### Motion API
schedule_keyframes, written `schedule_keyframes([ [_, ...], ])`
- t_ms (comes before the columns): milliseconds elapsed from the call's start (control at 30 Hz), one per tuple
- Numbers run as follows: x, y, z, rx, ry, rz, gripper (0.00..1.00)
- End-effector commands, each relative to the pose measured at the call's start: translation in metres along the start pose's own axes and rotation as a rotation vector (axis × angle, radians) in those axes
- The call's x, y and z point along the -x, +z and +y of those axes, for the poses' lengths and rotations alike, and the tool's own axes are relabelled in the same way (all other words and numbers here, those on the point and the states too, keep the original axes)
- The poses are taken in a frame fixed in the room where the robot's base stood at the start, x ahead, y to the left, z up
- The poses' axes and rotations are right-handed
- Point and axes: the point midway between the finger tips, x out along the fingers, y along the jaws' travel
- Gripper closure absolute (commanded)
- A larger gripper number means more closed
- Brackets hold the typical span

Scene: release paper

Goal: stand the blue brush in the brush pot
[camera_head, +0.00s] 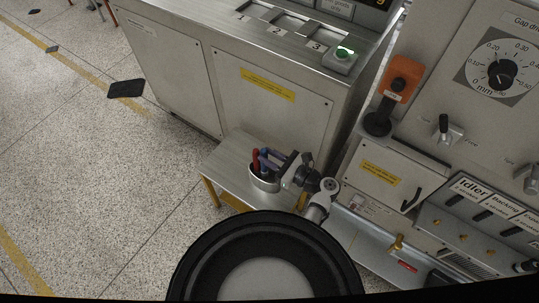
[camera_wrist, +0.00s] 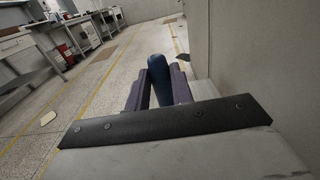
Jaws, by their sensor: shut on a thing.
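The brush pot (camera_head: 264,184) is a small pale round cup on the low shelf, in the head view. A red handle (camera_head: 255,159) stands up from it. My gripper (camera_head: 272,160) reaches in from the right at the pot's rim. In the wrist view its two purple fingers (camera_wrist: 158,92) are shut on the blue brush (camera_wrist: 157,72), whose thick dark-blue handle sticks up between them. The brush's blue handle (camera_head: 264,156) also shows above the pot in the head view. The brush's lower end is hidden, so I cannot tell whether it is inside the pot.
The low shelf (camera_head: 229,161) stands against a grey cabinet (camera_head: 262,103) with a yellow label. A machine panel with an orange-topped lever (camera_head: 401,79) is at the right. A black round thing fills the bottom middle. Open speckled floor (camera_head: 120,170) lies to the left.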

Motion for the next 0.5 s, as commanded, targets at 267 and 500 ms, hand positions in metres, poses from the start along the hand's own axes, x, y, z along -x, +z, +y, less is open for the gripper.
schedule_keyframes([
  [267, 0.0000, 0.0003, 0.0000, 0.000, 0.000, 0.000, 0.68],
  [500, 0.0000, 0.0002, 0.0000, 0.000, 0.000, 0.000, 0.52],
])
